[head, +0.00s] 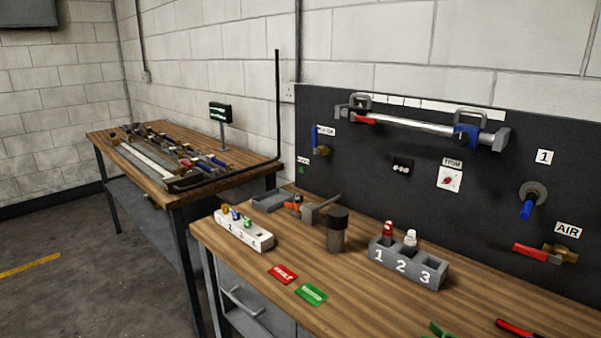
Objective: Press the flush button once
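The flush button cannot be told for sure. A small green spot (301,170) sits under a small white label (303,160) at the lower left of the dark panel (350,170); the label is too small to read. A small black fitting with pale dots (402,167) is at the panel's middle, and a white plate marked TRIM (450,178) with a red part is to its right. Neither of my grippers shows in the head view.
The near wooden bench (350,285) holds a grey numbered block (408,266), a white numbered block (243,232), a dark cylinder (337,230), and red (283,274) and green (311,294) cards. A blue-handled valve (532,200) and red-handled AIR valve (545,253) project from the panel.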

